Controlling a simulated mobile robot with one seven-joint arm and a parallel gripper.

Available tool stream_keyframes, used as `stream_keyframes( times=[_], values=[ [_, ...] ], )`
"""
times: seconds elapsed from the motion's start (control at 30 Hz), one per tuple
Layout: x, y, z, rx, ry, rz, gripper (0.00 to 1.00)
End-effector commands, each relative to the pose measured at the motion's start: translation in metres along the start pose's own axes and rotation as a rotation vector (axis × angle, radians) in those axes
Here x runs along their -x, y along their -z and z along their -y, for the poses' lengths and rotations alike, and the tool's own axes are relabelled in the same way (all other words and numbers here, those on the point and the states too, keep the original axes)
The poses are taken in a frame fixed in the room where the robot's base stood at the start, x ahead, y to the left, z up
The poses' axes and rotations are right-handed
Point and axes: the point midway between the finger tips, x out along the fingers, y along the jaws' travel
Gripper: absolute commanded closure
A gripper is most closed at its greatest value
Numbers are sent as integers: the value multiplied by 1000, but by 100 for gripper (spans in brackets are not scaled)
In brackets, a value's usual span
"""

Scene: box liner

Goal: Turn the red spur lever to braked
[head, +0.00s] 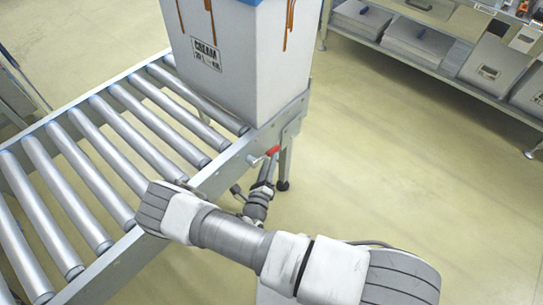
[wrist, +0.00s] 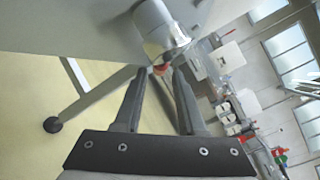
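The red spur lever (head: 272,151) sticks out from the side rail of the roller conveyor (head: 215,172), below the near corner of the white box. In the wrist view its red end (wrist: 161,69) shows between the tips of my two fingers, under a shiny metal cylinder (wrist: 157,25). My gripper (head: 268,165) is beside the rail, just below the lever; it also shows in the wrist view (wrist: 159,72). The fingers are apart with a clear gap. I cannot tell whether they touch the lever. Most of the lever's shaft is hard to make out.
A tall white box (head: 240,65) labelled CREAM stands on the conveyor's far end, above the lever. A conveyor leg (head: 284,170) stands close behind my gripper. A shelf (head: 400,50) with bins is at the back right. The floor (head: 400,160) between is clear.

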Motion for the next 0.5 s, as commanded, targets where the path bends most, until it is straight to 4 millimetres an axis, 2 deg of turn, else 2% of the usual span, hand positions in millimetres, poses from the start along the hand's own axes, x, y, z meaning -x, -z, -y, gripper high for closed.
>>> stream_keyframes(
  times=[0.03, 0.2, 0.5],
  values=[
    [-9, 1, 0, -1, 2, -1, 60],
    [-29, 0, 0, 0, 1, -1, 60],
    [-36, 0, 0, 0, 0, 0, 60]
  ],
)
